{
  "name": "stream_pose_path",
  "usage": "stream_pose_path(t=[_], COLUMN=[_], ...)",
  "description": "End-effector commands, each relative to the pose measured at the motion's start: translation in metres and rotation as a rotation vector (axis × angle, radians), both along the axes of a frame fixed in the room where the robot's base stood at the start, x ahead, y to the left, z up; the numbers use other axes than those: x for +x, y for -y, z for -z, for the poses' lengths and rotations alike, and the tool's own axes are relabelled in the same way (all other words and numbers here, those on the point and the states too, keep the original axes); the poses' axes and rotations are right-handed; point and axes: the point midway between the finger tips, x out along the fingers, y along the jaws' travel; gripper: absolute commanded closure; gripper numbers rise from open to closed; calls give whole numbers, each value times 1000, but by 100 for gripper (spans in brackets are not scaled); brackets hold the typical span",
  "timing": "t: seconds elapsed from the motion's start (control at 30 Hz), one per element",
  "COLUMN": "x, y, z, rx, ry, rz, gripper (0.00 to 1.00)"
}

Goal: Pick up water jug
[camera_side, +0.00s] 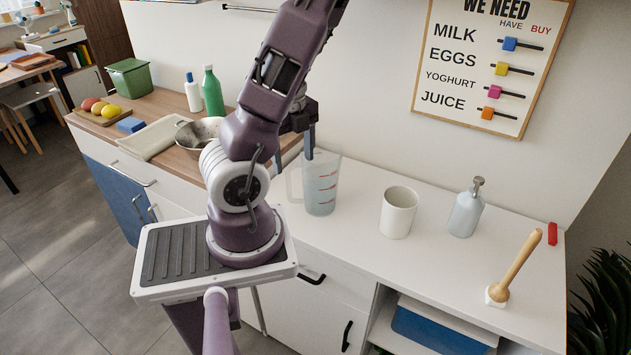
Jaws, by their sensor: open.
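The water jug (321,188) is a clear measuring jug with red marks and what looks like water in it. It stands upright on the white counter (345,235), with its handle on the left side in the picture. My gripper (297,143) is open, just above and to the left of the jug's rim. I cannot tell whether the finger touches the jug.
A white cup (398,212), a soap dispenser (467,208) and a wooden-handled plunger-like tool (516,267) stand to the right. A metal pot (198,134) sits on the left, partly behind my arm. A notice board (489,65) hangs on the wall. Counter between jug and cup is clear.

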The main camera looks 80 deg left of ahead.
Motion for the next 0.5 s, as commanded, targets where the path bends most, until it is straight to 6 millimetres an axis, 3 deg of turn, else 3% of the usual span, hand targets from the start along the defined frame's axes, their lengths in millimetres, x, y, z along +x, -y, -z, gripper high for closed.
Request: stream_pose_path(t=[0.2, 0.43, 0.5], x=[-2, -1, -1], y=[0, 0, 0], z=[37, 41, 41], rx=[0, 3, 4], ry=[2, 3, 4], rz=[-2, 1, 1], gripper=[32, 32, 44])
